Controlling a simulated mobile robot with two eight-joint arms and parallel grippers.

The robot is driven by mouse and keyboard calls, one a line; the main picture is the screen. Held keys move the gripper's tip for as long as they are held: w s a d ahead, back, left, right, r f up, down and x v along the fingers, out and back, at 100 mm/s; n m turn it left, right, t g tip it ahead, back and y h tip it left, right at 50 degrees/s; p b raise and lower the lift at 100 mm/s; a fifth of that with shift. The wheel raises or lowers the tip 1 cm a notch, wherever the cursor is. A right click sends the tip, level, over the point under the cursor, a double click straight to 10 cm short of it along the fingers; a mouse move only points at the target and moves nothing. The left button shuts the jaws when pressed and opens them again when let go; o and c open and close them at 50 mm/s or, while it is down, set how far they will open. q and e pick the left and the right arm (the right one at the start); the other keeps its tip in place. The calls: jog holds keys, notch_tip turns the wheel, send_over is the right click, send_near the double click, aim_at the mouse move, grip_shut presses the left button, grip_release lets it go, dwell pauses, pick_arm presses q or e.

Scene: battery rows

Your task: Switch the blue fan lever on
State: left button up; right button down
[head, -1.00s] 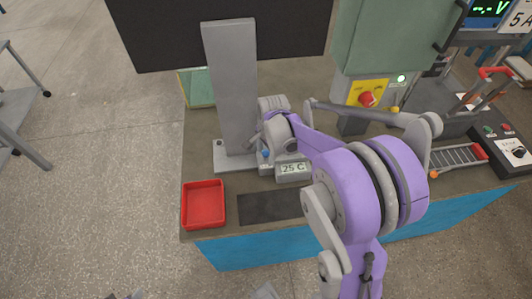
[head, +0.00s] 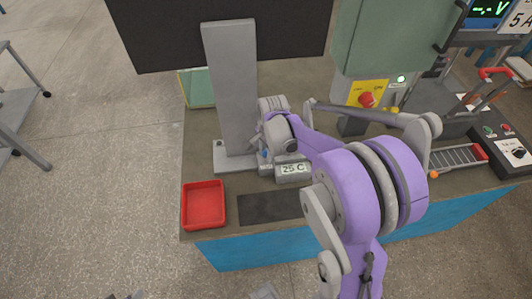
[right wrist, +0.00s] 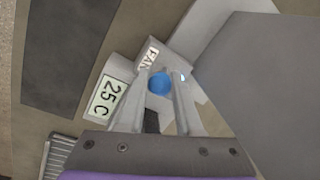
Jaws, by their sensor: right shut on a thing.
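The blue fan lever's round knob (right wrist: 159,83) shows in the right wrist view, in front of the small grey box with the FAN label (right wrist: 149,58). My right gripper (right wrist: 164,78) has a finger on each side of the knob and is shut on it. In the head view my right gripper (head: 262,148) is at the foot of the tall grey column, and the knob is mostly hidden there. The lever's exact tilt cannot be told. My left gripper is not in view.
A 25 C display (head: 293,169) sits close by the gripper. A grey column (head: 232,85) rises behind it. A red tray (head: 203,205) stands at the bench's front left. A green cabinet (head: 388,40) with a red knob (head: 366,99) stands to the right.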

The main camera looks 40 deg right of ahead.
dwell(0.9)
jog(key=shift+s+a+f+t+h+b, duration=0.2)
jog(key=shift+s+t+h+b, duration=0.15)
jog(key=shift+t, duration=0.3)
jog(key=shift+s+a+f+t+h+b, duration=0.15)
jog(key=shift+s+t+h+b, duration=0.15)
jog(key=shift+t, duration=0.35)
jog(key=c, duration=0.6)
grip_release()
jog(key=p+v, duration=0.2)
jog(key=v, duration=0.9)
jog(key=shift+w+f, duration=0.1)
